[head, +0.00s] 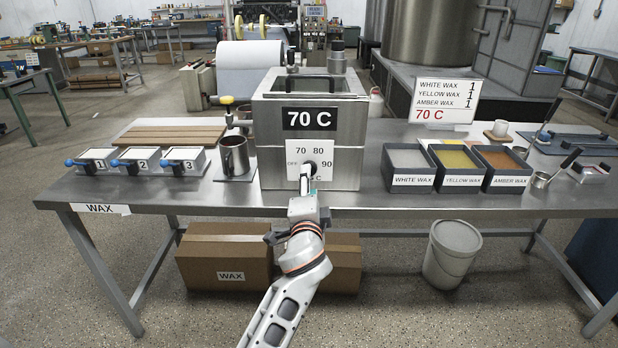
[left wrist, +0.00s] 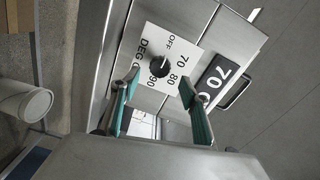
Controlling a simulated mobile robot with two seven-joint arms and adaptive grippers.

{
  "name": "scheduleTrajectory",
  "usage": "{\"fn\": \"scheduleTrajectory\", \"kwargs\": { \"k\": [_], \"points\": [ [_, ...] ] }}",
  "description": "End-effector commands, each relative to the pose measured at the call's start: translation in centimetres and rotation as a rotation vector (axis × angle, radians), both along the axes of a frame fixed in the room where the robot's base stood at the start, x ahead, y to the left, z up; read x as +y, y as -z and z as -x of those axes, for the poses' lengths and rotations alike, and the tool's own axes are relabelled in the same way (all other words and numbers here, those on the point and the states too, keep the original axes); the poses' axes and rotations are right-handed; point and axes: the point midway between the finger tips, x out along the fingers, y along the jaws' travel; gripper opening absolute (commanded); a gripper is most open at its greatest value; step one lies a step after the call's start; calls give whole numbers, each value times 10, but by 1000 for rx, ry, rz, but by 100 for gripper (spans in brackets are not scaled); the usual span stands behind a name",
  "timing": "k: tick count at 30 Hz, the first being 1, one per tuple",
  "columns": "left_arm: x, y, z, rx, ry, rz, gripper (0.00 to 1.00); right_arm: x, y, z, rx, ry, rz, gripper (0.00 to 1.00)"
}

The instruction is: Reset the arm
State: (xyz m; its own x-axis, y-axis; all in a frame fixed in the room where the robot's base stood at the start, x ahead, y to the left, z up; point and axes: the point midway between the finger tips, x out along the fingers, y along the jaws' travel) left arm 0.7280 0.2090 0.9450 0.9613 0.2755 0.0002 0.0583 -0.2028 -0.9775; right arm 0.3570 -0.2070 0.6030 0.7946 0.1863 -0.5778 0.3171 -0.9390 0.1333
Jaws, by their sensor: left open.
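The metal wax melter (head: 270,160) stands on the table with a "70 C" sign on its front. Its white dial plate (head: 295,158) reads OFF, 70, 80, 90 around a black knob (head: 309,167). The knob also shows in the left wrist view (left wrist: 159,69); I cannot clearly tell where it points. My left gripper (head: 305,180) is just in front of the plate and covers part of its lower area. In the left wrist view its teal-padded fingers (left wrist: 158,95) are spread wide and empty, with the knob visible beyond the gap between them. My right gripper is not in view.
Wax trays labelled white (head: 410,165), yellow (head: 455,162) and amber (head: 505,165) stand at right, with a wax sign (head: 445,98) behind. A metal pitcher (head: 234,157) and numbered blocks (head: 140,160) are at left. Boxes (head: 225,255) and a bucket (head: 450,255) sit below.

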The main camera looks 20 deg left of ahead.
Motion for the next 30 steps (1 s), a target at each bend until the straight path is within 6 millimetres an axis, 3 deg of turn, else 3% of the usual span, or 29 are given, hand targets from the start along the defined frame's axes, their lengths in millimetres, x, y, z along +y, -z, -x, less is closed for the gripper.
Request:
{"fn": "scheduleTrajectory", "kwargs": {
  "k": [15, 18, 20, 23, 26, 30],
  "points": [
    [-2, 0, 7, 0, 0, 0, 45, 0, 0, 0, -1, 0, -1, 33],
    [-1, 9, 10, 11, 7, 15, 45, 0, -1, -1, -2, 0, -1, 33],
    [-1, 25, 16, 29, 20, 40, 45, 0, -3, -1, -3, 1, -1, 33],
    [0, 69, 37, 77, 57, 127, 45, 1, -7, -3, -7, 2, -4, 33],
    [-1, 126, 72, 145, 103, 259, 45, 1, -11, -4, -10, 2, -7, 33],
    [-3, 199, 136, 245, 147, 476, 45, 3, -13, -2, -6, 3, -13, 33]
  ]
}}
